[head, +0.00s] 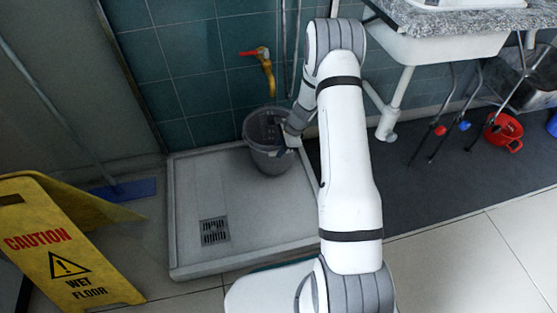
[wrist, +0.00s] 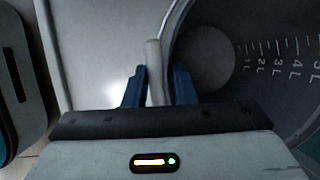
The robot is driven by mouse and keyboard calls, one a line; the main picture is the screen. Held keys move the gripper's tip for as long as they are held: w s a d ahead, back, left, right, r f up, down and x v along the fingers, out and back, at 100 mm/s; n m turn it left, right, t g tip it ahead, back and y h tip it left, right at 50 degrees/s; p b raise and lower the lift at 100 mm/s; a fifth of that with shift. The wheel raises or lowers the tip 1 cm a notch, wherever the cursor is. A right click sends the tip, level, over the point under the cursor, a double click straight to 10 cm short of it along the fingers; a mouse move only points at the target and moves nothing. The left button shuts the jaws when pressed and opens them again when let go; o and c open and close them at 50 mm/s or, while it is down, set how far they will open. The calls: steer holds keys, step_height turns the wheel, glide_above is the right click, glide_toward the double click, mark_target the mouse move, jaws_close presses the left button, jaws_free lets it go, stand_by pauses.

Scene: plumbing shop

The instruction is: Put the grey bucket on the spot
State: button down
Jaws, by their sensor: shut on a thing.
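The grey bucket (head: 268,160) is upright at the back right of the low shower tray, below the yellow tap with a red handle (head: 265,62). In the wrist view, the bucket (wrist: 250,100) shows its inner wall with white litre marks, and it looks empty. My gripper (head: 288,139) is at the bucket's right side in the head view. I cannot tell whether the bucket's bottom touches the tray. I see no clearly marked spot.
The shower tray (head: 190,190) has a raised edge and a drain grate (head: 214,231); its left and front are clear. A yellow wet-floor sign (head: 70,265) stands at the left. A sink (head: 440,45) and a red bucket (head: 503,131) are at the right.

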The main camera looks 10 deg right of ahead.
step_height(320, 180, down, 5)
steer(key=shift+d+r+b, duration=0.1)
steer(key=shift+b, duration=1)
steer(key=c, duration=1.2)
jaws_free()
steer(key=shift+r, duration=0.1)
